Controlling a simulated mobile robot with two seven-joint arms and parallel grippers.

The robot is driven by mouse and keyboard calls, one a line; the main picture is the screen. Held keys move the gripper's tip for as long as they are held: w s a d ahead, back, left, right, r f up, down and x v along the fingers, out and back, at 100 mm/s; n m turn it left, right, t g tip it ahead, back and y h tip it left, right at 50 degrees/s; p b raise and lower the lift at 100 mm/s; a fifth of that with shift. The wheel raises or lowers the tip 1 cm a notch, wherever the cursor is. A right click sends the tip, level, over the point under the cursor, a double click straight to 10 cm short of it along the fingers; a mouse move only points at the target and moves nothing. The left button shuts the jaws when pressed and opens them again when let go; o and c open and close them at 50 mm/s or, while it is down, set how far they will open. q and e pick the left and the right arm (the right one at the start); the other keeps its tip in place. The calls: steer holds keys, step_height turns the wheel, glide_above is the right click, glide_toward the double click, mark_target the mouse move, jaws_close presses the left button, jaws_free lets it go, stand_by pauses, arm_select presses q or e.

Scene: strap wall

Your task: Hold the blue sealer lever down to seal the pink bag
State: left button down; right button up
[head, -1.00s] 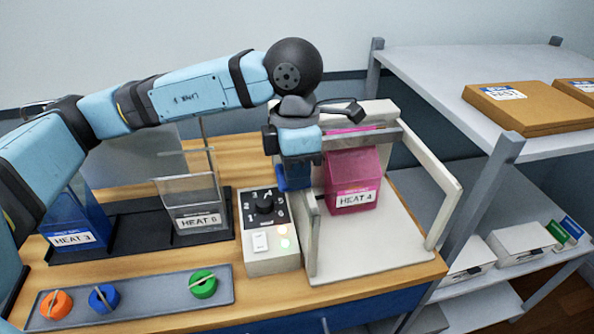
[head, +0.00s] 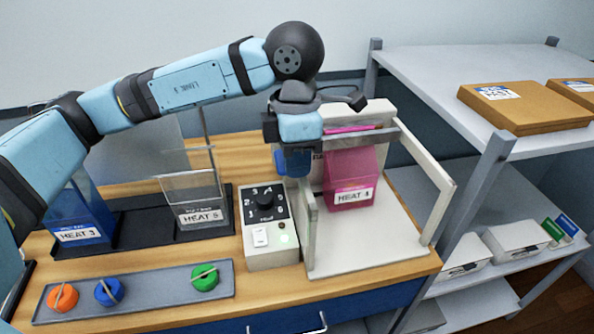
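The pink bag (head: 349,177), labelled HEAT 4, stands upright in the cream sealer frame (head: 382,243). Its top edge shows above the grey sealing bar (head: 372,139). The blue sealer lever (head: 294,164) is at the bar's left end. My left gripper (head: 292,154) points down over the lever; its fingertips overlap the lever, and I cannot tell whether they are open or shut. My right gripper is not in view.
A blue bag (head: 78,212) labelled HEAT 3 and a clear bag (head: 196,190) stand in the black rack (head: 148,232) at left. A grey tray (head: 155,290) holds orange, blue and green rolls. A grey shelf with cardboard boxes (head: 521,105) stands at right.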

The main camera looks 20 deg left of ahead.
arm_select(q)
steer(key=s+d+r, duration=0.3)
steer(key=s+r, duration=0.1)
steer(key=r, duration=0.5)
steer(key=shift+r, duration=0.4)
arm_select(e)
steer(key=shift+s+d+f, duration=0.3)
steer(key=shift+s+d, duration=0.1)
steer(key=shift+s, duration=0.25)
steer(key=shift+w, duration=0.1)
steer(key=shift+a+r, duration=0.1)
